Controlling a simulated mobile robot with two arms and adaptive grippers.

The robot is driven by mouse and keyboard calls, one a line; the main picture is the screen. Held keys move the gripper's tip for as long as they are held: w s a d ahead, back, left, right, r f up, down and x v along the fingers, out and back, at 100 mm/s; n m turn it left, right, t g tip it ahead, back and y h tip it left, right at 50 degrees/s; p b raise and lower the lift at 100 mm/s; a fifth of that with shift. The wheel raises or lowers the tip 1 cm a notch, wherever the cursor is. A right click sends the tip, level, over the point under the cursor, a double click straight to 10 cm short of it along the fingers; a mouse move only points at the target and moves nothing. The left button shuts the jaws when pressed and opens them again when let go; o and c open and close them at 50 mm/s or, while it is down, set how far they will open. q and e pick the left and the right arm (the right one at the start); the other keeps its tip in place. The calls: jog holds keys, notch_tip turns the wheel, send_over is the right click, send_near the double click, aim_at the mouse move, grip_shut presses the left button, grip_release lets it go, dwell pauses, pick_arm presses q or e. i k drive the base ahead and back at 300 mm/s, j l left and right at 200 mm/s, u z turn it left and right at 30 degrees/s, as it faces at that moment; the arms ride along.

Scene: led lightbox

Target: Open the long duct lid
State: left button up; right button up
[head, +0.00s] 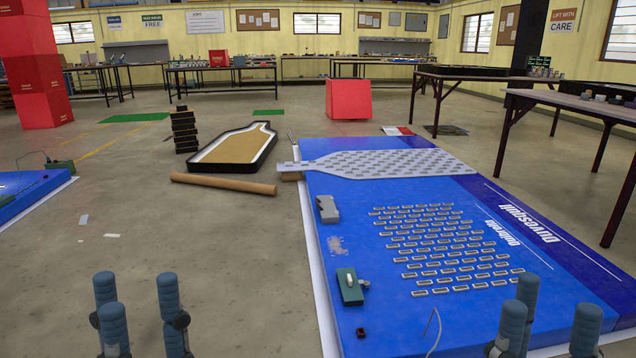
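No part that I can clearly make out as a long duct lid shows in the head view. A large blue lightbox panel (385,318) lies ahead and to the right, with white lettering and rows of small light modules (445,245). A grey patterned bottle-shaped piece (390,162) lies across its far end. My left gripper (136,282) is at the lower left over bare floor, its blue fingers apart and empty. My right gripper (557,298) is at the lower right near the panel's near end, its fingers apart and empty.
A green box (350,286) and a grey block (327,209) sit on the panel's left side. Floor left of the panel is mostly clear.

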aim_at(325, 204)
jog(key=i+j+u, duration=0.7)
jog(key=i+u, duration=0.35)
jog(key=i+z, duration=0.15)
jog(key=i, duration=0.35)
jog(key=i+j+z, duration=0.15)
jog(key=i, duration=0.3)
jog(key=i+z, duration=0.3)
jog(key=i, duration=0.6)
jog(key=i+j+z, duration=0.1)
jog(key=i+z, duration=0.15)
jog(key=i, duration=0.65)
jog(key=i+l+z, duration=0.45)
jog(key=i, duration=0.3)
jog(key=i+l+z, duration=0.2)
jog(key=i+l, duration=0.1)
jog(key=i, duration=0.1)
